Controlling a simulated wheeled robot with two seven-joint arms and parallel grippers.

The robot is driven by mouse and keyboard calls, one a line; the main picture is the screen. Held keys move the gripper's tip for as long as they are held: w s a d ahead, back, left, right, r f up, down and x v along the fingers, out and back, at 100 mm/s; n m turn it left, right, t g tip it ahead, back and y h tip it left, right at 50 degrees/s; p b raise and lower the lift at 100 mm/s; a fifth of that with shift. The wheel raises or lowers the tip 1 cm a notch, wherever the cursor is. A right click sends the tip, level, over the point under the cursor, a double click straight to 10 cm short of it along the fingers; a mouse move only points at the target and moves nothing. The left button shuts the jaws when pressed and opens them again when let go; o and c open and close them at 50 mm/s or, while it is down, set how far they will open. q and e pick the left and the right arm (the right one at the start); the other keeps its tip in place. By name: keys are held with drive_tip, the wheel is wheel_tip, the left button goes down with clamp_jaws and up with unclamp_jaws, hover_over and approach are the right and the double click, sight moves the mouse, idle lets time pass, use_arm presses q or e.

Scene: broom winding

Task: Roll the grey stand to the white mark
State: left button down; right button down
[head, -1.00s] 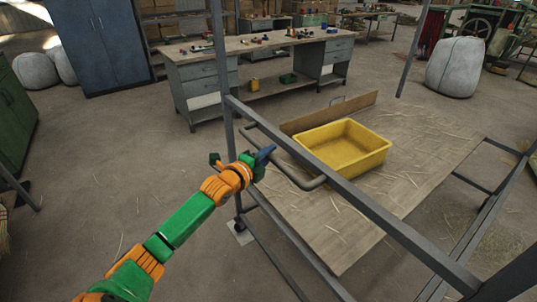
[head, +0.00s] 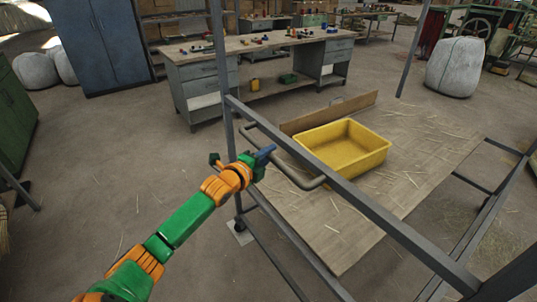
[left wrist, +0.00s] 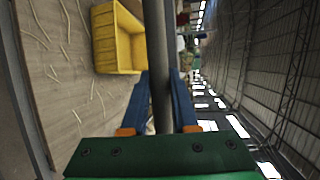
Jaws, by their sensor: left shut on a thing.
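The grey stand (head: 380,219) is a metal frame with upright posts, a wooden shelf and a bent grey handle (head: 301,182) on its near side. My left gripper (head: 264,156) is at the left part of this handle. In the left wrist view, the grey handle bar (left wrist: 158,60) runs between the two blue fingers (left wrist: 159,105), which are shut on it. A pale, whitish patch (head: 241,234) lies on the floor under the stand's left near post, by a wheel; most likely it is the white mark. My right gripper is not in view.
A yellow tub (head: 343,166) sits on the stand's wooden shelf (head: 350,238) among scattered straws; it also shows in the left wrist view (left wrist: 117,40). A workbench (head: 262,45) stands behind. A blue cabinet (head: 105,45) is at the back left. The floor left of the stand is clear.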

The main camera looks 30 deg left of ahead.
use_arm(q)
drive_tip(key=shift+s+a+p, duration=0.1)
drive_tip(key=shift+s+p, duration=0.05)
drive_tip(key=shift+p, duration=0.2)
drive_tip(key=shift+s+f, duration=0.15)
drive_tip(key=shift+f, duration=0.05)
drive_tip(key=shift+s+a, duration=0.1)
drive_tip(key=shift+s, duration=0.15)
drive_tip(key=c, duration=0.7)
unclamp_jaws()
drive_tip(key=shift+s+a+r, duration=0.1)
drive_tip(key=shift+r, duration=0.05)
drive_tip(key=s, duration=0.4)
drive_tip(key=s+r, duration=0.1)
drive_tip(key=s, duration=0.2)
drive_tip(key=shift+r, duration=0.1)
